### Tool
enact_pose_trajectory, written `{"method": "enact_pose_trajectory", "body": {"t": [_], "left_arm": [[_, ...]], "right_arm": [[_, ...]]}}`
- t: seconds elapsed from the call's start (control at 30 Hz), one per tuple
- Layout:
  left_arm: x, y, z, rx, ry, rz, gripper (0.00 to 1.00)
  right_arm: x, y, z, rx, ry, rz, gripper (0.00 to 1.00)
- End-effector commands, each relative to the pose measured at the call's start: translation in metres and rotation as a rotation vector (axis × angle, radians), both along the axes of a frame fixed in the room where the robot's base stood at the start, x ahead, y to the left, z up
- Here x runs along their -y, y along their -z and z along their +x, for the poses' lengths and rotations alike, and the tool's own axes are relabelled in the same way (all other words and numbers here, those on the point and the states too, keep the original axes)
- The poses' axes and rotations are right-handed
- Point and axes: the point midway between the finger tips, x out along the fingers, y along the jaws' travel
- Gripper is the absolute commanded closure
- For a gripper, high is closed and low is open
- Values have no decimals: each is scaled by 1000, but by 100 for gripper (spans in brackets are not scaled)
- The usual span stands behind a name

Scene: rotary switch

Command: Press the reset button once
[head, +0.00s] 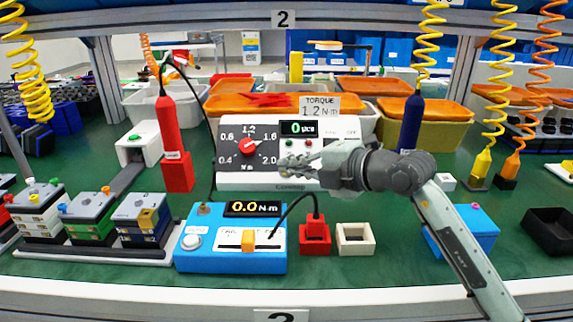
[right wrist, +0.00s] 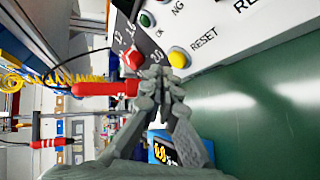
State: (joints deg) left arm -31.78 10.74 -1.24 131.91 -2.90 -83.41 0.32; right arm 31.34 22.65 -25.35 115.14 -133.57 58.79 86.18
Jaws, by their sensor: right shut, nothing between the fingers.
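The white torque box (head: 232,181) stands in the middle of the bench with a red rotary knob (head: 249,147) and a small display (head: 299,128). In the right wrist view the yellow reset button (right wrist: 178,57) shows beside the word RESET. In the head view my right gripper covers the place where it sits. My right gripper (head: 286,164) reaches in from the right, shut and empty, its tips in front of the box face. In the right wrist view the closed tips (right wrist: 161,80) are just below the button; I cannot tell whether they touch it. My left gripper is out of view.
A blue box (head: 190,262) with a 0.0 N·m display stands in front of the torque box. A red holder (head: 315,237) and an empty white holder (head: 355,240) are beside it. A red screwdriver (head: 168,126) stands left, a dark blue one (head: 411,124) right.

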Motion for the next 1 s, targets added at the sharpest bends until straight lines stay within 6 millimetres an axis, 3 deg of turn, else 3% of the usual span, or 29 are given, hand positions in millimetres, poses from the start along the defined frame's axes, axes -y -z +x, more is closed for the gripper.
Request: {"method": "enact_pose_trajectory", "body": {"t": [0.3,0.73,1.0], "left_arm": [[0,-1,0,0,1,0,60],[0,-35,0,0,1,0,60],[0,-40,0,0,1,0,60]], "right_arm": [[0,-1,-1,0,0,0,100],[0,-31,-29,0,-1,0,100],[0,-36,-36,0,0,0,100]]}}
